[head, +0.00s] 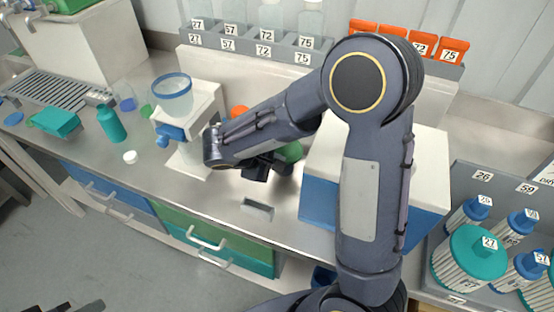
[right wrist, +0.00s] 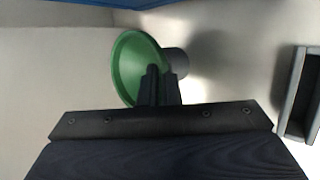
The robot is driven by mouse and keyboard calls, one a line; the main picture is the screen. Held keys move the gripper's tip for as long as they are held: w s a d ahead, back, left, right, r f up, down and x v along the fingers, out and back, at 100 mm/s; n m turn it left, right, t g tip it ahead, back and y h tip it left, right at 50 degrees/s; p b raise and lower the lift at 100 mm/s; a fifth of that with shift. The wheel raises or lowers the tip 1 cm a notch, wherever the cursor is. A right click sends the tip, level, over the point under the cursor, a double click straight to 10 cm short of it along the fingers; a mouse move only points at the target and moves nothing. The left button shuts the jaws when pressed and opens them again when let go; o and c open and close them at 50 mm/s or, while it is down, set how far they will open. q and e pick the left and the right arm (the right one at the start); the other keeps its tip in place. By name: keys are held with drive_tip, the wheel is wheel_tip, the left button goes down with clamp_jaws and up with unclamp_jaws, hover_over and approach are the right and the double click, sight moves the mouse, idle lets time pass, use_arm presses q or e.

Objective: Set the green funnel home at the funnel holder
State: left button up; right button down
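The green funnel (head: 291,152) is partly hidden behind my right arm in the head view. In the right wrist view the green funnel (right wrist: 133,68) lies across the view, its wide mouth facing left and a grey stem on the right. My right gripper (right wrist: 162,73) has its fingers close together at the funnel's neck and looks shut on it. In the head view my right gripper (head: 265,165) is low over the bench. I cannot tell for sure which fixture is the funnel holder. My left gripper is not in view.
A grey slotted block (head: 257,208) is at the bench front; a grey frame shows in the wrist view (right wrist: 300,95). A white-and-blue box (head: 319,200) is close on the right. Racks line the back.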

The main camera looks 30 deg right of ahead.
drive_tip(key=shift+f, duration=0.1)
drive_tip(key=c, duration=1.6)
unclamp_jaws()
drive_tip(key=shift+o, duration=0.2)
drive_tip(key=v, duration=0.7)
drive_tip(key=shift+a+r, duration=0.3)
